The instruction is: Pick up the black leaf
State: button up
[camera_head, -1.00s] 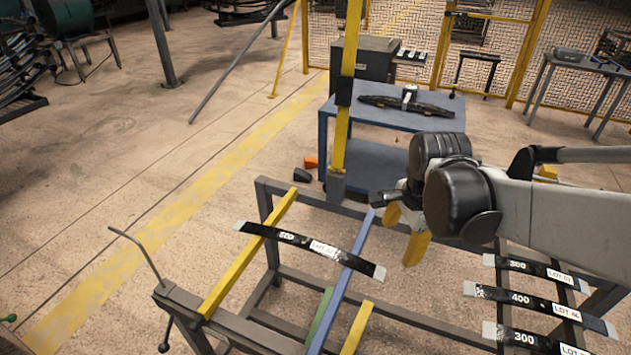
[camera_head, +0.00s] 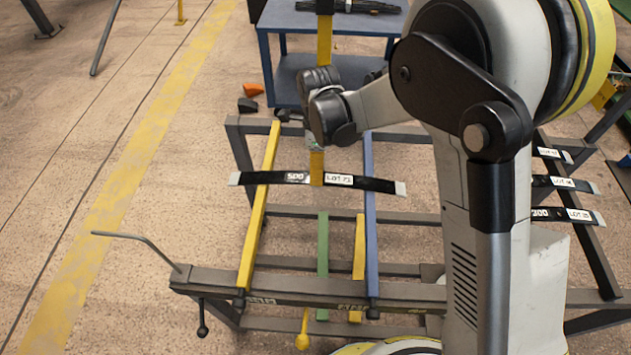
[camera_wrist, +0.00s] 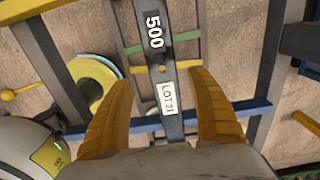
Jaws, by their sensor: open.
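The black leaf (camera_head: 270,178) is a long, slightly curved dark strip with pale ends, marked 500 and LOT 21. It lies across a yellow bar and a blue bar of the rack. My gripper (camera_head: 317,168) is over the middle of the leaf, its yellow finger showing in front of the strip between the two labels. In the wrist view the two yellow fingers (camera_wrist: 163,105) are apart, one on each side of the leaf (camera_wrist: 155,40). The fingers are open and the leaf runs between them. The gap in height between fingers and leaf cannot be told.
The rack's grey front beam (camera_head: 290,287) has a bent rod at its left end. Several other labelled leaves (camera_head: 565,183) lie on a rack at right, partly behind my arm. A blue table (camera_head: 330,22) stands behind.

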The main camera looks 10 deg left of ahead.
jog(key=f+b, duration=0.1)
jog(key=f, duration=0.1)
jog(key=f+b, duration=0.1)
jog(key=f, duration=0.3)
jog(key=shift+w+a+b, duration=0.2)
jog(key=shift+w+b, duration=0.05)
jog(key=shift+b, duration=0.15)
jog(key=shift+r, duration=0.1)
jog(key=c, duration=1.4)
